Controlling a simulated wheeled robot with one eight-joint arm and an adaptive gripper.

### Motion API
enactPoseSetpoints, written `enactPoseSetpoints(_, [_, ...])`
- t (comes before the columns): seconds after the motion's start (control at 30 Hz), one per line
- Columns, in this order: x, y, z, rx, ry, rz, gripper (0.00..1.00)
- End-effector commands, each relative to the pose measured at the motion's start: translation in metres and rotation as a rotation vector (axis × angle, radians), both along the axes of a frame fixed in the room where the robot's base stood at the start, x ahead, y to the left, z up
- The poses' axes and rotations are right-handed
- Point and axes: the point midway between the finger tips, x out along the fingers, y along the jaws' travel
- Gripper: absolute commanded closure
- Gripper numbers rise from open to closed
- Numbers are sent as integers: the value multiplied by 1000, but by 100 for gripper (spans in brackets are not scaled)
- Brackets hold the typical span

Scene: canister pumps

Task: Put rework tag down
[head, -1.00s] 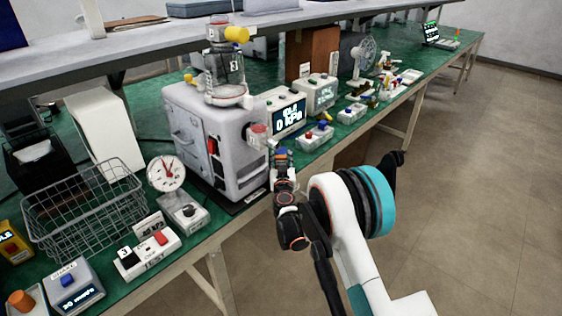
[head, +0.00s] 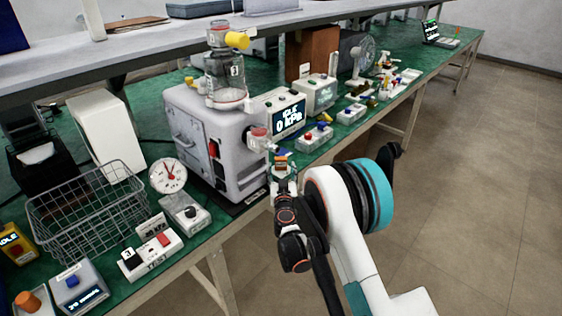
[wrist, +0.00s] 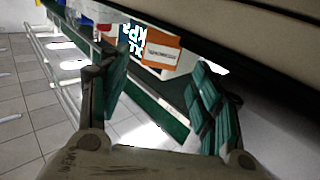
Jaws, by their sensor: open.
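The rework tag appears to be the small orange tag with a white printed label (wrist: 163,50), seen just beyond my fingertips in the wrist view. It is near the bench's front edge, and a bit of orange (head: 282,158) shows past my gripper in the head view. My gripper (wrist: 158,82) is open, with teal-padded fingers on either side and nothing visible between them. The tag looks apart from both fingers. In the head view my gripper (head: 283,168) is at the bench edge, right of the grey pump machine; the tag's exact support is hidden.
The grey machine (head: 190,135) carries a clear canister (head: 226,85). A screen box (head: 283,120) stands behind the gripper, with a button box (head: 306,143) to its right. A wire basket (head: 85,215) and a gauge (head: 167,176) are to the left. The floor at right is clear.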

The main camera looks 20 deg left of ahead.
Motion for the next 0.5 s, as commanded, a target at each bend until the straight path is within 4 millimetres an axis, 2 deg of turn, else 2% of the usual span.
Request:
enactPoseSetpoints(0.2, [-35,-14,2,0,0,0,41])
enactPoseSetpoints(0.33, [-47,-19,1,0,0,1,41])
enactPoseSetpoints(0.5, [-51,-21,0,0,0,0,41])
